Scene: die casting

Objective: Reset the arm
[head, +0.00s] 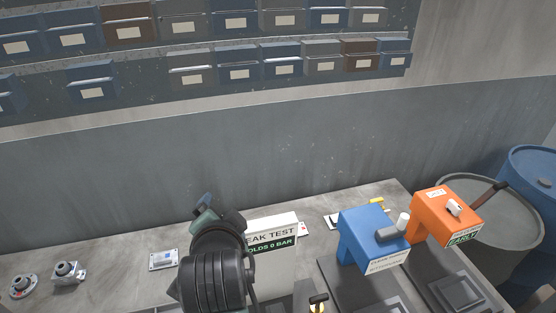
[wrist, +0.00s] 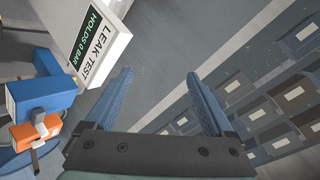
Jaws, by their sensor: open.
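My arm (head: 215,270) rises at the lower middle of the head view, in front of the bench. Its end is a small dark tip in that view, partly hidden by the wrist. In the wrist view my gripper (wrist: 159,76) is open, with its two blue-grey fingers wide apart and nothing between them. Beyond the fingers is plain grey wall. The gripper is beside a white leak test box (head: 272,234), which also shows at the upper left of the wrist view (wrist: 108,25).
A blue machine (head: 365,236) and an orange machine (head: 443,214) stand right on the bench (head: 120,262). Metal parts (head: 67,272) lie at its left. Bins (head: 238,62) hang on the wall behind. Drums (head: 490,215) stand at the far right.

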